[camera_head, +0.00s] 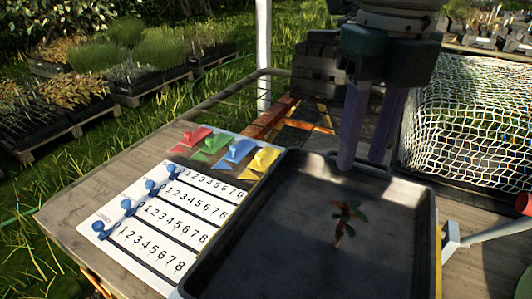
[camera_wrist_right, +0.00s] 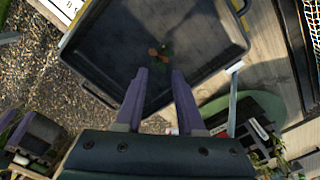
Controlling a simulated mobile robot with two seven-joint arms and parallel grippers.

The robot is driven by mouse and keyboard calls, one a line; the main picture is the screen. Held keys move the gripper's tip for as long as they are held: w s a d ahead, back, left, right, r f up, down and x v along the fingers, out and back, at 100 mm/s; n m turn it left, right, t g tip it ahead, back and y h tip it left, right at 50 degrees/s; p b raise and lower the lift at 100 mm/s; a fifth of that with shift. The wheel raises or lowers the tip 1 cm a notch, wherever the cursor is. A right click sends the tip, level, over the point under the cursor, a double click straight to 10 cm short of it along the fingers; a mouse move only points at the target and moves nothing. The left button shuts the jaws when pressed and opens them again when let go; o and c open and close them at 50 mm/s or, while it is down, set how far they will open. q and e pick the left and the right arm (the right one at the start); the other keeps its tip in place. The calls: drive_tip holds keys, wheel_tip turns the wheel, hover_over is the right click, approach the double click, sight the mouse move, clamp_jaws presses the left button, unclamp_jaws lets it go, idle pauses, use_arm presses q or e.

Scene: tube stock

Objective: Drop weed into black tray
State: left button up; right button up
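The black tray (camera_head: 280,245) lies on the wooden table in the head view, and its inside fills the top of the right wrist view (camera_wrist_right: 190,22). The weed (camera_head: 345,222), small with green leaves and a reddish-orange part, lies on the tray floor. It also shows in the right wrist view (camera_wrist_right: 160,50), beyond the fingertips. My right gripper (camera_head: 362,164) is over the tray's far edge, its two purple fingers apart with nothing between them. In the right wrist view its fingertips (camera_wrist_right: 160,72) are apart and clear of the weed.
A white number board (camera_head: 158,215) with blue knobs lies left of the tray. Red, green, blue and yellow pieces (camera_head: 240,150) lie behind it. A white net (camera_head: 470,115) covers a crate at the right. Planter trays (camera_head: 130,80) stand on the grass at left.

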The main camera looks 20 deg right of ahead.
wheel_tip(320, 180, up, 5)
drive_tip(key=shift+r, duration=0.2)
idle(0.3)
